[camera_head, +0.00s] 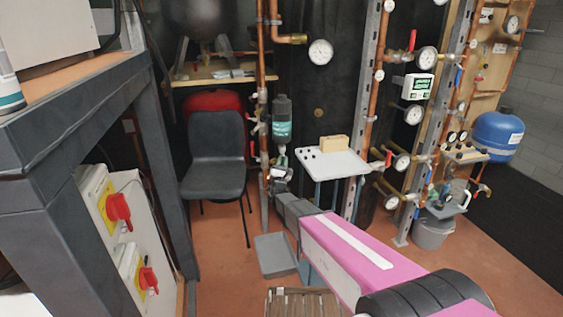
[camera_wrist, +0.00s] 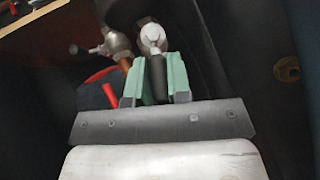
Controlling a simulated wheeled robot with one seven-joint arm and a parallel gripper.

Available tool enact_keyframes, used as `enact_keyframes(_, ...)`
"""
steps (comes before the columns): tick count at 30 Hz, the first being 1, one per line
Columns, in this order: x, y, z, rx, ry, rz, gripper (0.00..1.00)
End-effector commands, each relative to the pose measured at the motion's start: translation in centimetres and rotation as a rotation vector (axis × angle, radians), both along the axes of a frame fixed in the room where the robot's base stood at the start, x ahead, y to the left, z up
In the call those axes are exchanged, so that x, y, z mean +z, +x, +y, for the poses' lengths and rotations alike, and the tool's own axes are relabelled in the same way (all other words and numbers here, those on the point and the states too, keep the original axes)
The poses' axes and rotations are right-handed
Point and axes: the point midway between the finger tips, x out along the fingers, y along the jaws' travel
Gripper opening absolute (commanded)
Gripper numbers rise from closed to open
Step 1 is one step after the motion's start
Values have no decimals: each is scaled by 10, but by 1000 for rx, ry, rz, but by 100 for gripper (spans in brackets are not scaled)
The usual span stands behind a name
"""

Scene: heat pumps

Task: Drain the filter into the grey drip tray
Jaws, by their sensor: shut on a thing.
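The filter (camera_head: 282,118) is a dark upright canister with a teal label, mounted beside a vertical copper pipe. My gripper (camera_head: 281,172) is just below it, at the end of my pink and grey arm. In the wrist view my gripper's green fingers (camera_wrist: 157,78) are closed on a dark, handle-like piece (camera_wrist: 158,80), just below a pale metal fitting (camera_wrist: 152,38). Whether this piece is the filter's drain lever cannot be told. The grey drip tray (camera_head: 275,256) lies on the floor, lower in the picture than the filter; no water shows in it.
A dark chair (camera_head: 215,158) stands left of the filter. A small white table (camera_head: 330,163) with a wooden block is close on the right. Pipes with gauges (camera_head: 320,52) rise behind. A wooden slatted piece (camera_head: 302,302) lies in front of the tray. A workbench fills the left.

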Motion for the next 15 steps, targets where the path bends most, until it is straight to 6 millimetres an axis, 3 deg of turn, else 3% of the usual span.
enact_keyframes(14,0,0,0,1,-13,-1,0)
enact_keyframes(15,0,0,0,1,-13,-1,28)
